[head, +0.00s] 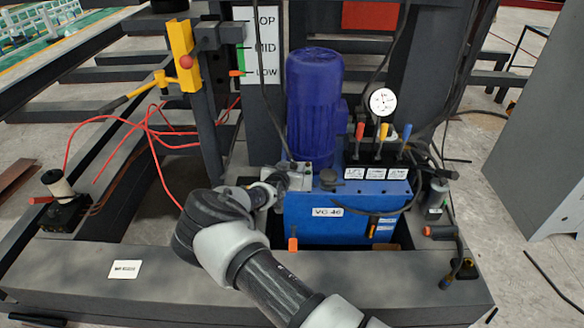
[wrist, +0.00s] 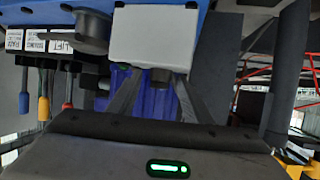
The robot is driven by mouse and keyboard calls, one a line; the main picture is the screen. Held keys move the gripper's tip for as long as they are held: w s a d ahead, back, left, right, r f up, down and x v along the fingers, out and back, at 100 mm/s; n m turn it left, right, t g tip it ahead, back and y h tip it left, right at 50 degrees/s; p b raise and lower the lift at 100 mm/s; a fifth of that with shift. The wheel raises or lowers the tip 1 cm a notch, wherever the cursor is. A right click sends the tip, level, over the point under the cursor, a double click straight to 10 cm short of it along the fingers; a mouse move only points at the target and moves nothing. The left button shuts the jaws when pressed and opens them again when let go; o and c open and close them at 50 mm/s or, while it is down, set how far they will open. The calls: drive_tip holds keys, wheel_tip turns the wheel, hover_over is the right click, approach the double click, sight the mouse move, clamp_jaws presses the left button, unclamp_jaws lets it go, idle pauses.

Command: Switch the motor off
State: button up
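The blue motor (head: 315,105) stands upright on the blue power unit (head: 345,215), which is labelled VG 46. A small grey box (head: 300,178) sits at the motor's foot on the left. It fills the top middle of the wrist view (wrist: 155,35), with a dark round knob (wrist: 160,76) on its near face. My gripper (head: 275,188) is close to the left of this box in the head view. In the wrist view its two dark fingers (wrist: 157,95) are apart, with the blue motor seen between them. Nothing shows held. I cannot tell whether they touch the box.
Levers with red, yellow and blue handles (head: 380,140) stand right of the motor, below a round gauge (head: 383,102). A yellow bracket (head: 183,55) and a TOP/MID/LOW board (head: 262,45) stand left. Red cables (head: 150,130) hang at left. A grey cabinet (head: 540,150) stands right.

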drive_tip(key=c, duration=1)
drive_tip(key=d+p, duration=0.1)
drive_tip(key=p, duration=0.1)
drive_tip(key=shift+r+p, duration=0.3)
drive_tip(key=shift+r, duration=0.05)
drive_tip(key=shift+n+y+p, duration=0.3)
drive_tip(key=shift+n+p, duration=0.1)
drive_tip(key=shift+p, duration=0.4)
drive_tip(key=y+p, duration=0.1)
drive_tip(key=n+p, duration=0.1)
drive_tip(key=shift+f+n+y+p, duration=0.25)
drive_tip(key=shift+n+y+p, duration=0.05)
drive_tip(key=shift+y, duration=0.1)
drive_tip(key=shift+f+n+y, duration=0.15)
drive_tip(key=shift+n+y, duration=0.15)
drive_tip(key=shift+y, duration=0.2)
drive_tip(key=shift+a, duration=0.1)
drive_tip(key=o, duration=1)
drive_tip(key=shift+o, duration=0.2)
drive_tip(key=shift+a, duration=0.1)
